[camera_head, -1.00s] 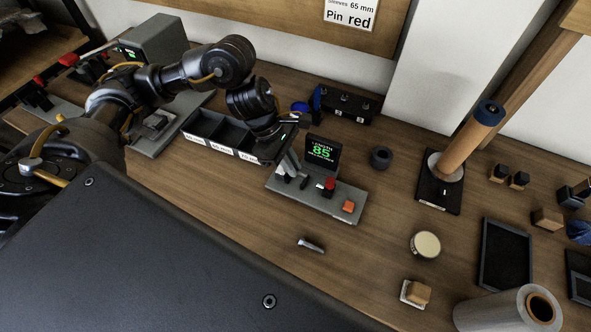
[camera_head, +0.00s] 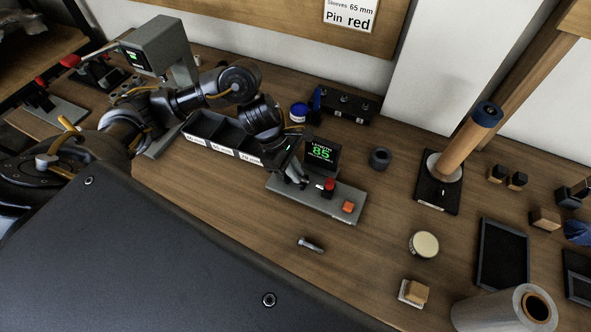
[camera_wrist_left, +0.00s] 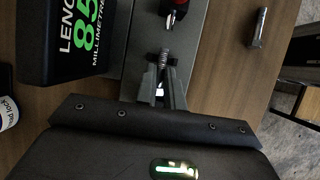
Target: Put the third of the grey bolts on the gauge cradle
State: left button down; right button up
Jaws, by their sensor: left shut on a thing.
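The length gauge has a grey base (camera_head: 332,205) and a black display (camera_head: 320,152) reading 85 in green. Its dark cradle (camera_wrist_left: 174,58) shows just ahead of my fingertips in the left wrist view. My left gripper (camera_head: 302,183) is low over the gauge. In the left wrist view my left gripper (camera_wrist_left: 162,80) is shut on a grey bolt (camera_wrist_left: 163,60), whose threaded end reaches the cradle. I cannot tell whether the bolt rests on it. Another grey bolt (camera_head: 311,245) lies on the table in front of the gauge. My right gripper is out of view.
A black divided bin (camera_head: 222,135) with labels stands left of the gauge. The gauge carries a red-topped part (camera_head: 329,185) and an orange button (camera_head: 348,207). A round tin (camera_head: 424,244) and a wooden block (camera_head: 417,292) are to the right. The front table is mostly clear.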

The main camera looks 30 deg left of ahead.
pick_arm(q)
jog(key=c, duration=2)
grip_release()
jog(key=shift+f, duration=0.1)
jog(key=o, duration=0.5)
jog(key=shift+r, duration=0.2)
jog(key=shift+w+a+r, duration=0.1)
jog(key=shift+a+r, duration=0.15)
jog(key=shift+r, duration=0.05)
jog(key=b+v, duration=0.1)
jog(key=v, duration=1)
